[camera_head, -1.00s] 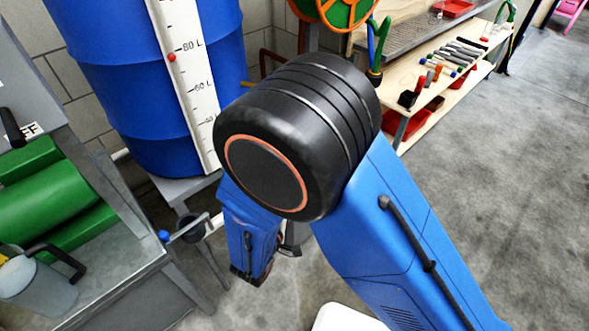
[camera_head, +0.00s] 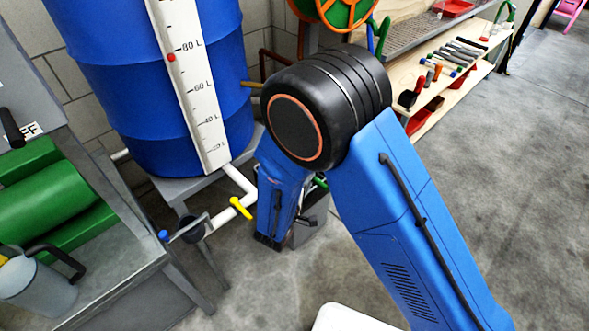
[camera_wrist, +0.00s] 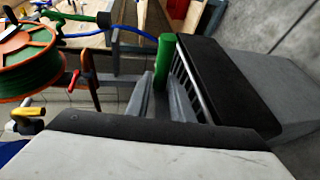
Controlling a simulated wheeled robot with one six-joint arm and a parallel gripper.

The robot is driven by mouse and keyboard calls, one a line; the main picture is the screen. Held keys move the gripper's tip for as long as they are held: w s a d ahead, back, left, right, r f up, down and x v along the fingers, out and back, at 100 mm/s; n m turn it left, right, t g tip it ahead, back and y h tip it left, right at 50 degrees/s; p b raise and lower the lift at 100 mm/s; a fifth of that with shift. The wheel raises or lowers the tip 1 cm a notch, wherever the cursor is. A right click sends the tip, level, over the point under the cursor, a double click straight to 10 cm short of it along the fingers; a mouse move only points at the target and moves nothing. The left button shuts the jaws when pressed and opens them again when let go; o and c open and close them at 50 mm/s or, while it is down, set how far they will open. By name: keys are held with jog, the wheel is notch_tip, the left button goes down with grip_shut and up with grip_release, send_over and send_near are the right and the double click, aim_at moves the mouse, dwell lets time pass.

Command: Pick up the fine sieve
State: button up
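I cannot pick out the fine sieve with certainty. A green upright piece, possibly a sieve handle (camera_wrist: 165,62), stands beside pale slats in the middle of the wrist view. In the head view, small green parts show at the top of a grey box (camera_head: 312,217) on the floor, partly hidden behind my blue forearm. A grey part with a black edge fills the bottom of the wrist view, and a black and grey block lies right of the slats. I cannot tell clearly which of these belong to my gripper.
A blue barrel (camera_head: 105,95) with a litre scale stands on a stand at left. A white pipe with a yellow valve handle (camera_head: 241,208) runs beside it. A green hose reel (camera_wrist: 25,62) shows in the wrist view. A tool shelf (camera_head: 440,70) is behind; floor at right is clear.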

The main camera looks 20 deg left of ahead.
jog(key=shift+x, duration=1.05)
jog(key=shift+c, duration=0.7)
grip_shut()
